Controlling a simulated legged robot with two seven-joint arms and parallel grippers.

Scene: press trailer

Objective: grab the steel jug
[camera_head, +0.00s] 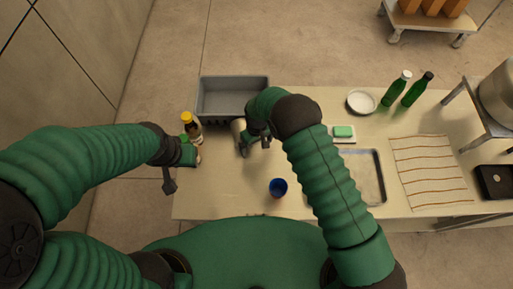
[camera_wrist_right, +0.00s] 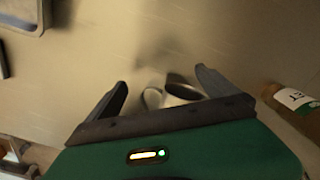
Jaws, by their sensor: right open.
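The steel jug (camera_head: 237,128) stands on the table, partly hidden by my right gripper (camera_head: 254,144) in the head view. In the right wrist view my right gripper (camera_wrist_right: 161,80) is open, and the jug (camera_wrist_right: 184,91) shows between its fingers, nearer the right finger. A curved part, likely its handle, faces the left finger. The palm hides the jug's lower part, and I cannot tell whether a finger touches it. My left gripper (camera_head: 182,167) is at the table's left edge, near a yellow-capped bottle; its jaws are unclear.
The yellow-capped bottle (camera_head: 189,125) stands left of the jug, a grey bin (camera_head: 205,101) behind it. A blue cup (camera_head: 278,188) stands nearer my body.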

